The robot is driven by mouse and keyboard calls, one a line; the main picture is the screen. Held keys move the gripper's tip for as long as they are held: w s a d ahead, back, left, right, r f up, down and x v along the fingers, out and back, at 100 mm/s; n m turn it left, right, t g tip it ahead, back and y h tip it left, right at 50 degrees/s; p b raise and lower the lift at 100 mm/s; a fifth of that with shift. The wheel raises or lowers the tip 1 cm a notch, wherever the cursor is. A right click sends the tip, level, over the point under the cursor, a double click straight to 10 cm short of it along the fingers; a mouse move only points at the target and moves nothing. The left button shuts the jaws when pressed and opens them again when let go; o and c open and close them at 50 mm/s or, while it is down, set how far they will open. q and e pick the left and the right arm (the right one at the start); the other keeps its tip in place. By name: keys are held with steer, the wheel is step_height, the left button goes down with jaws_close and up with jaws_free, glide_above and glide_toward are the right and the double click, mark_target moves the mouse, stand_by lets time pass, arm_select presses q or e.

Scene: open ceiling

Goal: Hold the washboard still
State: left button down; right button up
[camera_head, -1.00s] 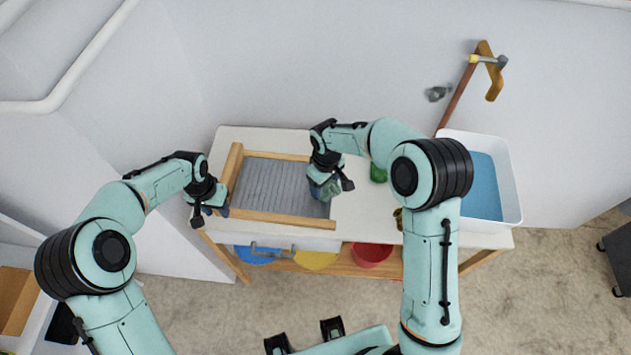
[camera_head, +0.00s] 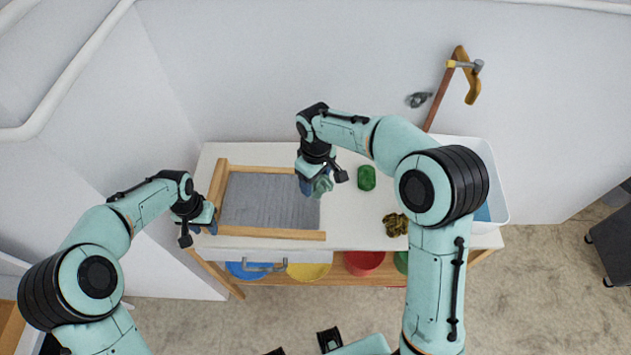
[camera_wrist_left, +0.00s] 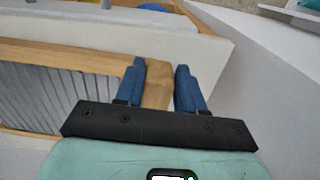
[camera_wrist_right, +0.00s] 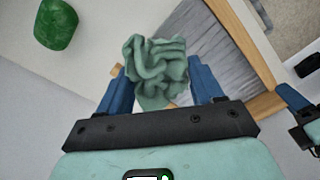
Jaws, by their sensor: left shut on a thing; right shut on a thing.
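The washboard (camera_head: 268,203) lies flat on the white table, a grey ridged panel in a wooden frame. It also shows in the left wrist view (camera_wrist_left: 50,98). My left gripper (camera_head: 205,226) is shut on the frame's left wooden side; its blue fingers (camera_wrist_left: 160,88) stand on either side of the wood. My right gripper (camera_head: 314,186) is shut on a crumpled grey-green cloth (camera_wrist_right: 157,70) at the washboard's right end. The cloth bulges out between the fingers (camera_wrist_right: 155,92). Whether the cloth touches the panel is hard to tell.
A green lump (camera_head: 366,178) and a dark olive crumpled cloth (camera_head: 395,224) lie on the table right of the washboard. A white basin with blue inside (camera_head: 497,178) stands at the right end. Coloured bowls (camera_head: 309,271) sit below the tabletop.

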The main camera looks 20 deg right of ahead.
stand_by(0.4)
arm_select(q)
steer(key=c, duration=0.6)
jaws_free()
steer(key=shift+r, duration=0.1)
step_height(320, 180, up, 12)
